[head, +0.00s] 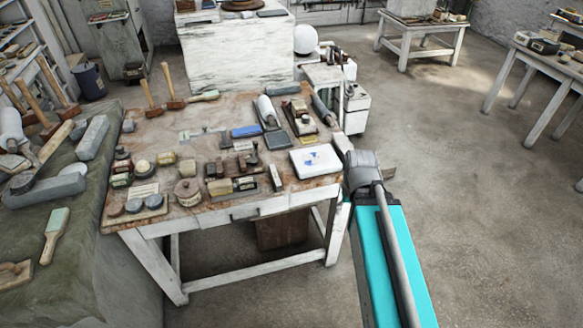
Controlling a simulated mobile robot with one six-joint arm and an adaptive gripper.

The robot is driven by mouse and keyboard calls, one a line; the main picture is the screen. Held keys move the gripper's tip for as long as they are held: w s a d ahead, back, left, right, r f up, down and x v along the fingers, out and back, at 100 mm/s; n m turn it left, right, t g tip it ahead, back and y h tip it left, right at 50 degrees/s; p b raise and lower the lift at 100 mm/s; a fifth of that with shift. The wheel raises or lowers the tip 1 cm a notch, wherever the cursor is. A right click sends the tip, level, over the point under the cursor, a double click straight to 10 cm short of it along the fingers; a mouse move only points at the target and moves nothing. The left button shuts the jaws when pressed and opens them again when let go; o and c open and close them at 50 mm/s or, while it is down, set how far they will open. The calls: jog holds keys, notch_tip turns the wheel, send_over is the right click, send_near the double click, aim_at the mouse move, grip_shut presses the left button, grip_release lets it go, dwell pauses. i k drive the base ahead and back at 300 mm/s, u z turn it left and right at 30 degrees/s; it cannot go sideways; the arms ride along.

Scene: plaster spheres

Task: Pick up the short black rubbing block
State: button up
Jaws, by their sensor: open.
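Several small dark blocks lie among the tools on the marble-topped table. One dark block (211,170) stands near the middle, and another dark block (241,162) stands a little to its right. They are too small for me to tell which is the short black rubbing block. My gripper (364,163) is at the table's right edge, beyond the end of my teal arm link. It is open, mostly hidden by my own wrist, and well to the right of the dark blocks. I see nothing held in it.
A white tray with blue marks (316,160) lies at the table's right, near my gripper. A blue block (246,131), a round tin (187,192) and mallets (172,90) crowd the table (250,208). A green-covered bench (90,220) stands left.

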aim_at(248, 183)
jog(key=z, duration=0.1)
jog(key=k, duration=1.1)
jog(key=u, duration=0.65)
jog(key=i, duration=0.7)
jog(key=u, duration=0.05)
